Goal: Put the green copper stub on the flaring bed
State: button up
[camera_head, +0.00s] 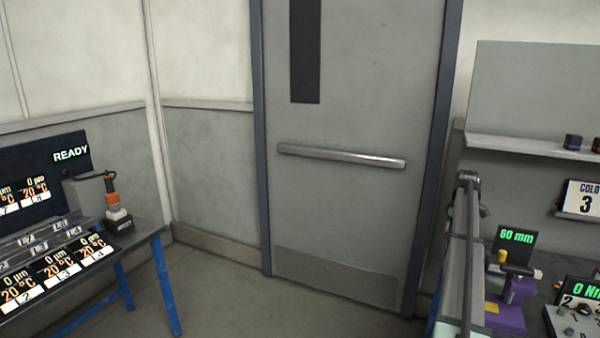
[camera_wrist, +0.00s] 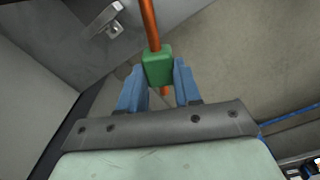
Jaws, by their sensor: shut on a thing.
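The green copper stub is in the wrist view: a green block (camera_wrist: 157,66) with a copper rod (camera_wrist: 150,22) running through it. My gripper (camera_wrist: 159,80) has its two blue fingers shut on the green block, one on each side. The rod sticks out beyond the block at both ends. My gripper and the stub do not show in the head view. A purple fixture (camera_head: 508,313) with yellow parts stands on the right bench in the head view, beside a display reading 60 mm. I cannot tell whether it is the flaring bed.
A grey door (camera_head: 340,210) with a push bar is ahead. A left bench (camera_head: 135,240) on blue legs carries displays and an orange-and-black tool (camera_head: 113,205). The floor (camera_head: 230,300) between the benches is clear.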

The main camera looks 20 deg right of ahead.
jog(key=w+a+f+m, duration=0.1)
jog(key=w+a+f, duration=0.15)
jog(key=a, duration=1.45)
jog(key=w+a+f+m, duration=0.15)
jog(key=w+a, duration=0.25)
jog(key=a, duration=1.3)
jog(key=s+a+f+m, duration=0.1)
jog(key=s+a, duration=0.3)
jog(key=a, duration=1)
jog(key=s+a+f+m, duration=0.1)
jog(key=s+a+f, duration=0.1)
jog(key=a, duration=1.2)
jog(key=shift+s+f, duration=0.2)
jog(key=shift+s, duration=0.65)
jog(key=shift+d, duration=0.15)
